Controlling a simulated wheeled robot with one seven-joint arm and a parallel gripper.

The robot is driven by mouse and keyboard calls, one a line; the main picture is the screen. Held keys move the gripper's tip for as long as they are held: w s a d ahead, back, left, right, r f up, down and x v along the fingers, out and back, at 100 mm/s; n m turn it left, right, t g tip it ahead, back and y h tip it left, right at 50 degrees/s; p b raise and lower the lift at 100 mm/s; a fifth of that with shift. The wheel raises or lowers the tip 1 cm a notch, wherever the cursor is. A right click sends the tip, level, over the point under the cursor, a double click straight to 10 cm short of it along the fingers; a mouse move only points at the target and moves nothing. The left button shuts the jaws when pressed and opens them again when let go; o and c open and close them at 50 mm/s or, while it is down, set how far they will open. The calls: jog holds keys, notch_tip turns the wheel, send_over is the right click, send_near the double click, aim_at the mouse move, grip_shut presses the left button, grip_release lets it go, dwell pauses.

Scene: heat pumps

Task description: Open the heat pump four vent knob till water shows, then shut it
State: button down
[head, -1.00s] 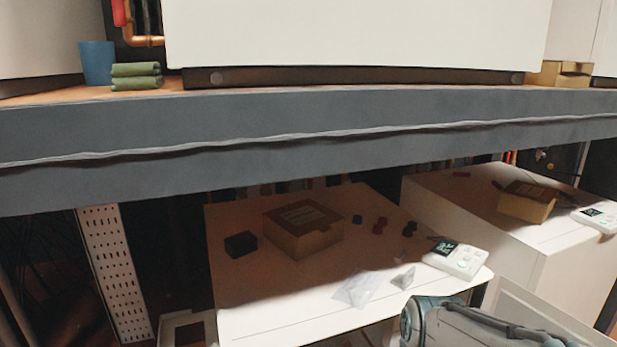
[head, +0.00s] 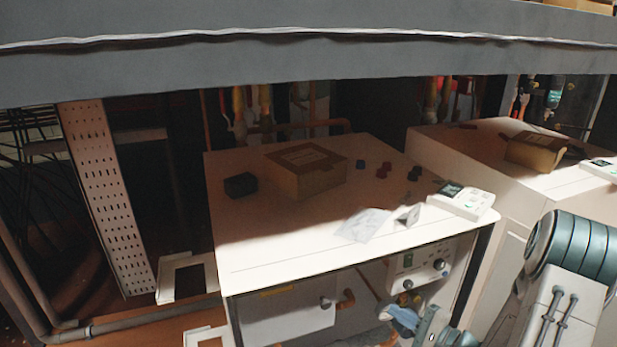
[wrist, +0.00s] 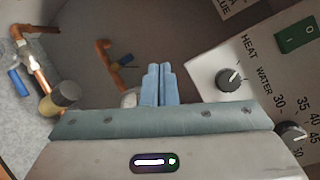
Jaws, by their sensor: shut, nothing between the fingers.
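An open-fronted heat pump (head: 300,240) stands under the grey shelf in the head view; no number shows on it. My gripper (head: 400,318) is at its front, below the control panel (head: 432,264). In the wrist view my gripper (wrist: 158,84) is shut and empty, its blue fingers pointing inside the unit. Ahead of it is a copper pipe with a small dark handle (wrist: 124,61). At left are a copper pipe with a blue part (wrist: 20,82) and a brass fitting with a dark end (wrist: 66,93). I cannot tell which is the vent knob. No water shows.
The control panel with a dial (wrist: 229,79) and a green switch (wrist: 298,35) is close to the right of my fingers. A cardboard box (head: 305,172), small dark parts and a white controller (head: 462,199) lie on top. A second heat pump (head: 480,160) stands at right.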

jog(key=w+d+f+m+t+h, duration=0.2)
jog(key=d+f+m+t+h, duration=0.4)
jog(key=d, duration=0.3)
jog(key=w+a+f+n+g+b, duration=0.1)
jog(key=w+a, duration=0.1)
jog(key=w, duration=0.3)
jog(key=shift+w, duration=0.4)
jog(key=shift+w+d+f, duration=0.1)
jog(key=shift+d, duration=0.15)
jog(key=shift+d+r+b, duration=0.25)
jog(key=shift+r+b, duration=0.05)
jog(key=shift+b, duration=0.2)
jog(key=shift+a+r, duration=0.1)
jog(key=shift+a, duration=0.05)
jog(key=v, duration=0.6)
jog(key=shift+a+r, duration=0.2)
jog(key=shift+a, duration=0.05)
